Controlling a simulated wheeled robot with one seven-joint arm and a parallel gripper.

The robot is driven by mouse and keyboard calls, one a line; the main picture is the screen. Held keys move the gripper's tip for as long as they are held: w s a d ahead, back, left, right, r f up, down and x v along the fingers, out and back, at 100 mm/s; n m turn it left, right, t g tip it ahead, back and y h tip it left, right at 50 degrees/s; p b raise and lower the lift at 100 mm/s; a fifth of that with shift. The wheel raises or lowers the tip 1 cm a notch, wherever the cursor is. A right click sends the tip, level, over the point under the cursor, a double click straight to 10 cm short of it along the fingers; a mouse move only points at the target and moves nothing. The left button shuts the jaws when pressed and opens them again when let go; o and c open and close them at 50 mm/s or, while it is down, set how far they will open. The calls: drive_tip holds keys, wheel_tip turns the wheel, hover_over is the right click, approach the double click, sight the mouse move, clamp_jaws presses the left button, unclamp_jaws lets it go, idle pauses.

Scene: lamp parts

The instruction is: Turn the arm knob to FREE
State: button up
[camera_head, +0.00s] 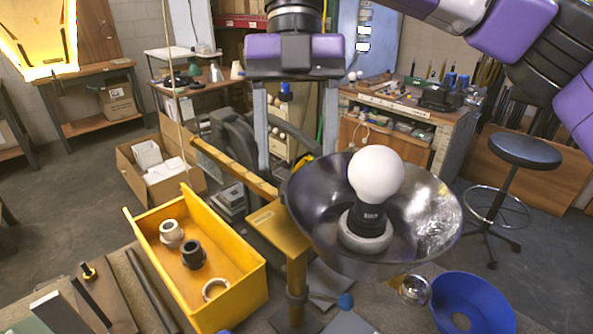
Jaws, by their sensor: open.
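My gripper (296,158) is open and points down at the upper middle, with its two grey fingers wide apart and nothing clasped between them. Below it stands a brass-coloured lamp post (297,265) with a labelled top block and a slanting yellow arm (235,168). A blue knob (346,301) sits low beside the post, well below my fingers. I cannot tell for sure that this is the arm knob, and no FREE marking is readable. A small blue-topped thing (285,91) shows between the fingers; its depth is unclear.
A dark bowl-shaped shade (440,212) with a white bulb (377,175) is right of the post. A yellow bin (235,307) with several ring-like parts stands left. A blue shade (475,305) lies lower right. A stool (525,150) and benches are farther back.

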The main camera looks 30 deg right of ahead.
drive_tip(key=shift+x, duration=1.65)
clamp_jaws()
